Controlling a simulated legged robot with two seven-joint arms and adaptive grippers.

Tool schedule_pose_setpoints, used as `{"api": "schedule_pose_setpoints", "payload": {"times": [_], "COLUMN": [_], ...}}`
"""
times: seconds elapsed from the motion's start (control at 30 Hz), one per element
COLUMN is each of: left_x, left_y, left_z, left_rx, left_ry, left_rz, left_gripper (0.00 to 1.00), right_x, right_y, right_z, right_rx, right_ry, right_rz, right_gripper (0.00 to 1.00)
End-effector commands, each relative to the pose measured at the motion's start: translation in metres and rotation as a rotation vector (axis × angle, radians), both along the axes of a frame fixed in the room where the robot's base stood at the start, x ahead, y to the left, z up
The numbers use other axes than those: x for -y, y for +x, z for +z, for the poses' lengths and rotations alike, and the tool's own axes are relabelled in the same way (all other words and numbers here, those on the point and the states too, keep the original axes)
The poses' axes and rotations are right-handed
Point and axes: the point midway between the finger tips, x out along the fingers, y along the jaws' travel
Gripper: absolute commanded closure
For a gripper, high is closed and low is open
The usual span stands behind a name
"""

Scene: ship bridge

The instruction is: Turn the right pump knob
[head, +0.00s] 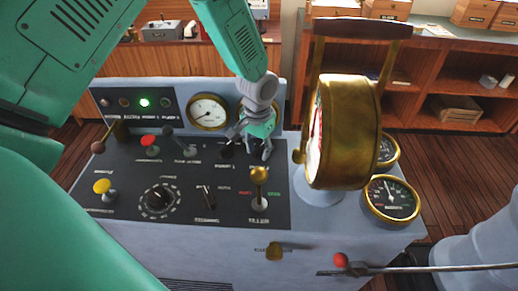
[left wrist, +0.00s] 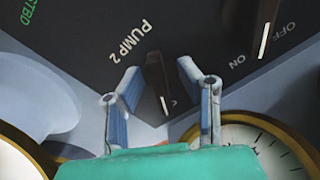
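The dark pump knob labelled PUMP 2 (left wrist: 157,85) sits between the two fingers of my left gripper (head: 252,148) in the left wrist view. Its white pointer mark faces the bottom of that view. The fingers stand on either side of it with gaps showing, so the gripper is open around the knob. In the head view the fingers mostly hide this knob. Another dark knob (head: 226,150) is just left of the gripper; its ON and OFF marks show in the left wrist view. My right gripper is not in view.
A large brass gauge (head: 343,132) with a dark handle stands right of the gripper. Brass gauges (head: 209,112) line the back.

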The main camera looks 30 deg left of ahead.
Motion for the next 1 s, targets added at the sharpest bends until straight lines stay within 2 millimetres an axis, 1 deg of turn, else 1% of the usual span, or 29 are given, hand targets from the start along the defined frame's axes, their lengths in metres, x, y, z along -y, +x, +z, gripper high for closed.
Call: {"api": "schedule_pose_setpoints", "payload": {"times": [0.07,0.17,0.27,0.5,0.6,0.7,0.8,1.0], "left_x": [0.000,0.000,0.000,-0.001,-0.001,-0.001,-0.001,-0.001], "left_y": [0.000,0.001,0.001,0.003,0.003,0.004,0.004,0.004], "left_z": [0.002,0.012,0.030,0.081,0.098,0.109,0.115,0.118], "left_rx": [0.000,0.002,0.003,0.002,0.002,0.000,-0.001,-0.003], "left_ry": [0.000,0.000,0.000,0.000,-0.001,0.000,-0.001,-0.001], "left_rz": [0.000,0.000,0.000,0.000,0.000,0.000,0.000,0.000], "left_gripper": [0.68,0.68,0.68,0.68,0.68,0.68,0.68,0.68], "right_x": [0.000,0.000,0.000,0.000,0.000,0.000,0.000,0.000], "right_y": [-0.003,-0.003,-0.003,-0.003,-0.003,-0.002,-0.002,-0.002], "right_z": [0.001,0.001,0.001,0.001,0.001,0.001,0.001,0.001], "right_rx": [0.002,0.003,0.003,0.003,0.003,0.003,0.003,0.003], "right_ry": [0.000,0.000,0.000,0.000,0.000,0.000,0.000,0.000], "right_rz": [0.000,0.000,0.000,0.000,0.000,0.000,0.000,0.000], "right_gripper": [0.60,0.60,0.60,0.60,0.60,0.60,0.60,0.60]}}
